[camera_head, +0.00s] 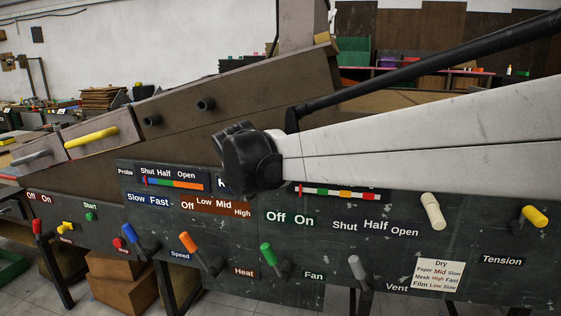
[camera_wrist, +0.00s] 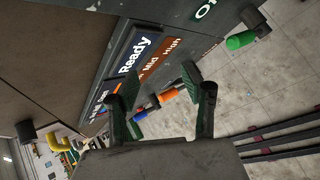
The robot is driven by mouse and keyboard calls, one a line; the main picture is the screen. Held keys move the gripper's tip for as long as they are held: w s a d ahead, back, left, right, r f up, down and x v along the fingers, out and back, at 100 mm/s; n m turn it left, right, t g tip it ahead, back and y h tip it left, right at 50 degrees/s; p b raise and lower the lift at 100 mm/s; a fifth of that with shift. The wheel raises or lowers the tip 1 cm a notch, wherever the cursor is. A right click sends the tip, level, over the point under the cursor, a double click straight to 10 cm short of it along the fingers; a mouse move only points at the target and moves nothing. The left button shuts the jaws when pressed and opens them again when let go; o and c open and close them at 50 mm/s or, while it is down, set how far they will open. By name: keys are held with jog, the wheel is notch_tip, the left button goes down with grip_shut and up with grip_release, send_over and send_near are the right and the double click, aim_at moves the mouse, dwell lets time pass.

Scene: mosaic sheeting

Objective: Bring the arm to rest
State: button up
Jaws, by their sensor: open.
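My arm reaches in from the right in the head view, its white link crossing in front of a dark control panel (camera_head: 320,263). It ends in a black wrist part over the panel's upper edge; the fingers cannot be made out there. In the wrist view my gripper (camera_wrist: 164,95) shows two dark green fingers spread apart, with nothing between them. Beyond them are the panel's "Ready" label (camera_wrist: 133,58), an orange lever (camera_wrist: 169,95) and a green lever (camera_wrist: 240,41). I cannot tell that the fingers touch anything.
Levers stick out of the panel: blue (camera_head: 130,234), orange (camera_head: 189,242), green (camera_head: 267,255), grey (camera_head: 356,267), cream (camera_head: 432,209) and yellow (camera_head: 535,215). A brown machine housing (camera_head: 250,95) rises behind. Cardboard boxes (camera_head: 125,290) stand on the floor below.

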jog(key=s+d+r+m+g+h+p, duration=0.1)
jog(key=s+d+m, duration=0.5)
jog(key=s+d, duration=0.3)
jog(key=s+d+r+m+p, duration=0.1)
jog(key=s+d+m, duration=0.6)
jog(key=d, duration=0.4)
jog(key=s+d+f+m, duration=0.2)
jog(key=s+d+m, duration=0.1)
jog(key=s, duration=0.3)
jog(key=s+d+f+m+p, duration=0.1)
jog(key=s+d+f+m, duration=0.2)
jog(key=s+d+m, duration=0.1)
jog(key=s+d+f+m+g+p, duration=0.1)
jog(key=s+d+f+m, duration=0.1)
jog(key=s+m, duration=0.3)
jog(key=s+d, duration=0.1)
jog(key=s, duration=0.2)
jog(key=shift+s+d+f+m, duration=0.2)
jog(key=shift+f+m, duration=0.1)
jog(key=shift+f, duration=0.1)
